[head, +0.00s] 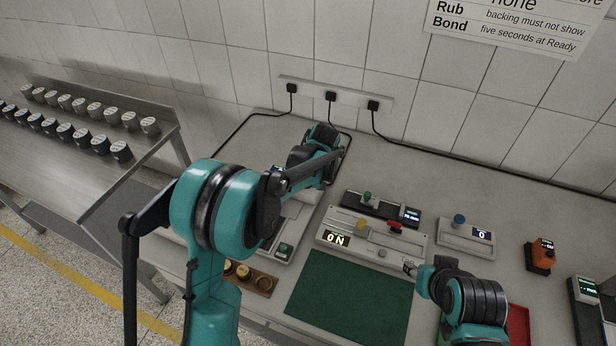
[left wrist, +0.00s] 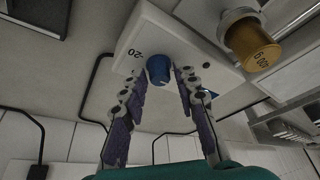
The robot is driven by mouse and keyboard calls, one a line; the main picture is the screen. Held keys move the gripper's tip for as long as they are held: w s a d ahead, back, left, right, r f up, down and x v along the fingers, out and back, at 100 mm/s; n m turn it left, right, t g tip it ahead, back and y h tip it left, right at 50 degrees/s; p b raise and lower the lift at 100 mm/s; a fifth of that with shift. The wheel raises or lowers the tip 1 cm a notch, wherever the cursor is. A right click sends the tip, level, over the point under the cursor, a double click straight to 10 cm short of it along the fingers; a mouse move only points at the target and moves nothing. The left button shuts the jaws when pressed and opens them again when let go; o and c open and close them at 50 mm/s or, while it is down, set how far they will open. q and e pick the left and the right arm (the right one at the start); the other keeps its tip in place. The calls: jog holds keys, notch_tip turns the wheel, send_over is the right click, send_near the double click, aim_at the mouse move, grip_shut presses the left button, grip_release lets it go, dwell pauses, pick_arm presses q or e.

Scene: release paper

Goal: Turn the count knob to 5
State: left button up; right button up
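In the left wrist view, my left gripper (left wrist: 158,82) is open, with a finger on each side of a blue knob (left wrist: 157,69) on a white box (left wrist: 135,35) marked 20. Gaps show beside the knob. In the head view my left arm reaches the back and hides this knob and the fingertips. My right gripper (head: 409,267) is low beside the ON panel; its finger opening is too small to tell.
A panel (head: 330,225) reading ON has yellow and red controls. A green mat (head: 350,300) lies in front. A black unit (head: 383,209) with a green knob stands behind. An orange device (head: 541,256) is at right.

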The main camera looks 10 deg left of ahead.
pick_arm(q)
jog(key=shift+r, duration=0.1)
jog(key=v, duration=1.2)
jog(key=s+a+f+m+t+h, duration=0.1)
jog(key=s+a+m, duration=0.1)
jog(key=s, duration=0.7)
jog(key=s+a+m+t, duration=0.1)
jog(key=s+a+m, duration=0.1)
jog(key=s, duration=0.7)
jog(key=s+a+f+m+t+h+b, duration=0.1)
jog(key=s+a+m, duration=0.2)
jog(key=s, duration=0.6)
jog(key=shift+s+a+f+t+h, duration=0.15)
jog(key=shift+a+f+t+h, duration=0.05)
jog(key=shift+f+t+h, duration=0.1)
